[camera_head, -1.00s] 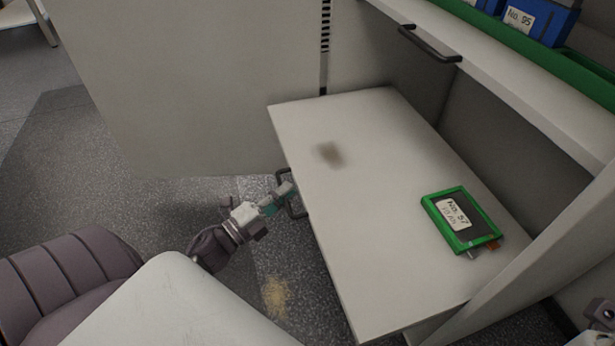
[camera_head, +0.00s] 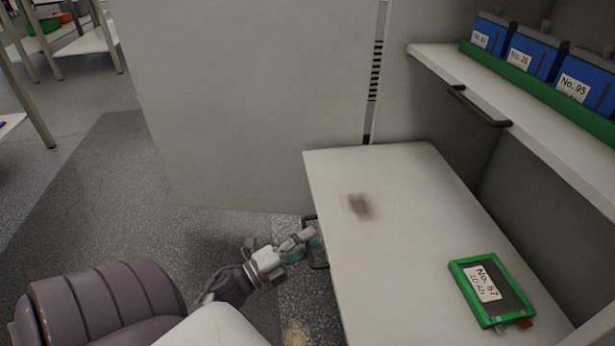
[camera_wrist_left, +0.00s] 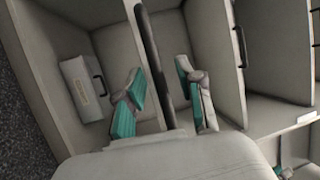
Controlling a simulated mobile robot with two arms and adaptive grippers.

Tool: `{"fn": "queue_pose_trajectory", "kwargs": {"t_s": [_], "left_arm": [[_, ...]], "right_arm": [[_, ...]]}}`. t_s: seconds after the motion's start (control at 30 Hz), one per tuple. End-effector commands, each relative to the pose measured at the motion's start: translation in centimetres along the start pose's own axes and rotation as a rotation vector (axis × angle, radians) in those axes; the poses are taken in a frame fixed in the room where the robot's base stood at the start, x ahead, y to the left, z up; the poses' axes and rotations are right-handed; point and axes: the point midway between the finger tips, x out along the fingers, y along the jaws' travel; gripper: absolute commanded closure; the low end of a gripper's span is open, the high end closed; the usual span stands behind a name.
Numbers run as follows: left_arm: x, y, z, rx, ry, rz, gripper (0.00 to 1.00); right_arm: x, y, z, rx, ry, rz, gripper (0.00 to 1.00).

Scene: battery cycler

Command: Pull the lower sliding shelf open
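The lower sliding shelf (camera_head: 385,235) is a pale flat board that stands out from the cabinet in the head view. Its dark bar handle (camera_head: 319,252) is on the left, front edge. My left gripper (camera_head: 312,240) is at this handle. In the left wrist view the gripper (camera_wrist_left: 160,88) has its two teal-padded fingers apart, with a dark bar (camera_wrist_left: 152,50), seemingly the handle, between them. Gaps show on both sides of the bar. A green-framed battery labelled No. 57 (camera_head: 490,290) lies on the shelf.
An upper shelf (camera_head: 440,66) with its own dark handle (camera_head: 478,107) holds blue batteries (camera_head: 536,55) in a green tray (camera_head: 545,85). A large pale panel (camera_head: 250,100) stands left of the shelf. Open grey floor (camera_head: 90,190) lies at the left.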

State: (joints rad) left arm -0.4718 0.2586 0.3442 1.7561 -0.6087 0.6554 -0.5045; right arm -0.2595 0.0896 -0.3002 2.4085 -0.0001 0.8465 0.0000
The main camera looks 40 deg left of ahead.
Motion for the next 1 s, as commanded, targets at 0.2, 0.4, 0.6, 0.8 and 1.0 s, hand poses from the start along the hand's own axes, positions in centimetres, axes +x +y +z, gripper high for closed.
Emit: {"fn": "queue_pose_trajectory", "kwargs": {"t_s": [0.2, 0.4, 0.6, 0.8, 1.0], "left_arm": [[-0.3, 0.0, 0.0, -0.001, -0.001, 0.001, 0.63], [-3.2, 0.1, 0.0, -0.003, -0.003, 0.004, 0.63], [-7.6, 0.1, 0.0, -0.002, -0.003, 0.003, 0.63], [-10.8, 0.1, 0.0, -0.001, -0.001, 0.002, 0.63], [-12.0, 0.0, 0.0, 0.000, 0.000, 0.000, 0.63]], "right_arm": [[0.2, 0.1, 0.0, -0.002, 0.008, 0.000, 0.60], [0.1, 0.0, 0.0, -0.001, 0.005, -0.002, 0.60], [0.1, 0.0, 0.0, 0.000, 0.004, -0.002, 0.60], [0.1, 0.0, 0.0, 0.000, 0.004, -0.003, 0.60], [0.1, 0.0, 0.0, 0.000, 0.003, -0.003, 0.60]]}}
